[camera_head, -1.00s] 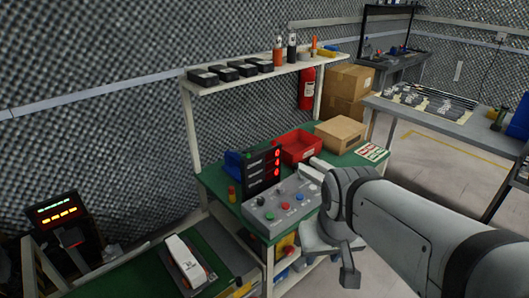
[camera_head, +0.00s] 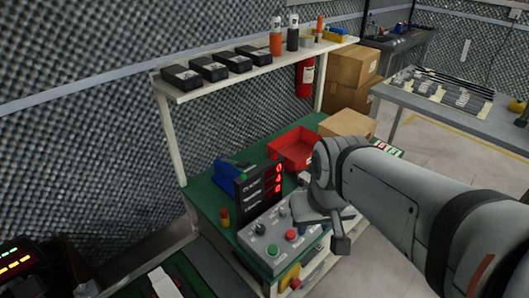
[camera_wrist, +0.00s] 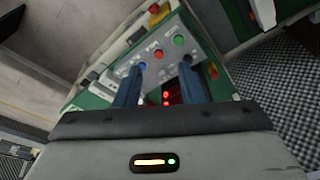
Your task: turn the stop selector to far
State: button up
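A grey control box (camera_head: 257,249) stands on the green bench, carrying a black knob (camera_head: 260,228), a smaller lever-like knob (camera_head: 283,211), and green and red buttons. Labels are too small to read, so I cannot tell which knob is the stop selector or its setting. In the wrist view the control box (camera_wrist: 168,34) lies beyond my gripper (camera_wrist: 161,70), with green, red and blue buttons visible. My gripper's two blue fingers are apart with nothing seen between them. They look short of the panel. In the head view my arm hides the fingers and the box's right end.
A black display with red lights (camera_head: 263,186) stands right behind the control box. A red bin (camera_head: 292,152), a blue object (camera_head: 231,170) and a cardboard box (camera_head: 347,123) are on the bench. A shelf (camera_head: 205,86) hangs above. A yellow emergency-stop box (camera_head: 290,277) is below the front edge.

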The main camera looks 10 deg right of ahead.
jog(key=shift+o, duration=1.3)
jog(key=shift+w, duration=0.25)
jog(key=shift+o, duration=0.4)
jog(key=w+f+m+g+b, duration=0.1)
jog(key=w+f+m+b, duration=0.1)
jog(key=w, duration=0.8)
jog(key=shift+d+f+m, duration=0.3)
jog(key=shift+f+m, duration=0.2)
jog(key=shift+f, duration=0.25)
jog(key=m+g+b, duration=0.2)
jog(key=m+b, duration=0.2)
jog(key=m, duration=0.2)
send_over(284, 209)
notch_tip(284, 209, down, 17)
jog(key=shift+s+a+f, duration=0.1)
jog(key=shift+a+f, duration=0.05)
jog(key=shift+f, duration=0.05)
notch_tip(284, 209, down, 8)
jog(key=shift+r, duration=0.15)
jog(key=shift+f, duration=0.4)
jog(key=c, duration=1)
